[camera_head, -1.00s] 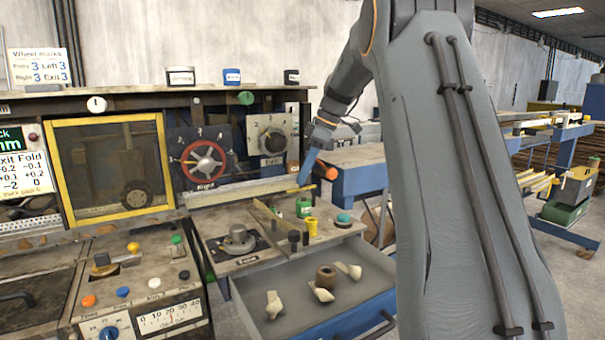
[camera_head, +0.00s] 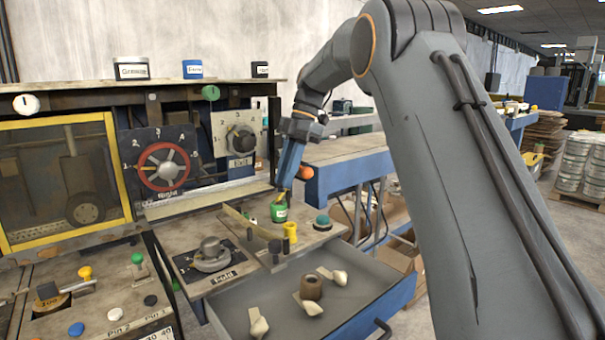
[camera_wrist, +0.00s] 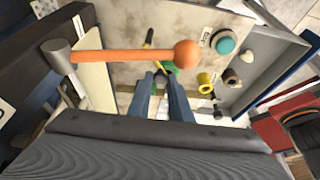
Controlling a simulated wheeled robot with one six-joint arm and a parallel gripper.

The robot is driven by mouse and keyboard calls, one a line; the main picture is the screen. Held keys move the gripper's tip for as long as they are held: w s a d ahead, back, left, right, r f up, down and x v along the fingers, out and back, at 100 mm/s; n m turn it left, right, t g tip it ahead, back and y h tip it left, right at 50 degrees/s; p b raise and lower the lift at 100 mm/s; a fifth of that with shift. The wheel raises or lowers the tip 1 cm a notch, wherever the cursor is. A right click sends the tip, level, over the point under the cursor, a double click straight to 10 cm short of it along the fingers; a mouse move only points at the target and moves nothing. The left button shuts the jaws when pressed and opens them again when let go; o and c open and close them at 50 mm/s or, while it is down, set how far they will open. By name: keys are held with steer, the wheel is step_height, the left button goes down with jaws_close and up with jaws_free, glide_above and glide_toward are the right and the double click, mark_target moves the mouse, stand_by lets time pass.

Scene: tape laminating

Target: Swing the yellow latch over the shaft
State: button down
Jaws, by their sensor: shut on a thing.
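My gripper (camera_head: 284,186), with blue fingers, points down just above a green labelled container (camera_head: 279,213). A small yellow piece, apparently the yellow latch (camera_head: 286,194), shows at the fingertips, and the jaws are shut on it. In the wrist view the gripper (camera_wrist: 162,78) has its fingertips close together over a grey and green patch; the held part is mostly hidden. An orange rod with a ball end (camera_wrist: 187,53) and a grey cylinder at its other end crosses above the fingers there. I cannot tell which part is the shaft.
A yellow spool-like part (camera_head: 290,231) and a teal button (camera_head: 322,222) stand near the green container. An open grey drawer (camera_head: 350,307) holding several small parts lies in front. The red handwheel (camera_head: 164,167) and a yellow-framed window (camera_head: 116,185) are at left.

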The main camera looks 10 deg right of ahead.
stand_by(0.4)
steer(key=c, duration=1.6)
jaws_free()
steer(key=shift+r, duration=0.1)
steer(key=shift+b+v, duration=1)
steer(key=shift+v, duration=2.85)
steer(key=shift+w+d, duration=0.1)
steer(key=shift+d, duration=0.1)
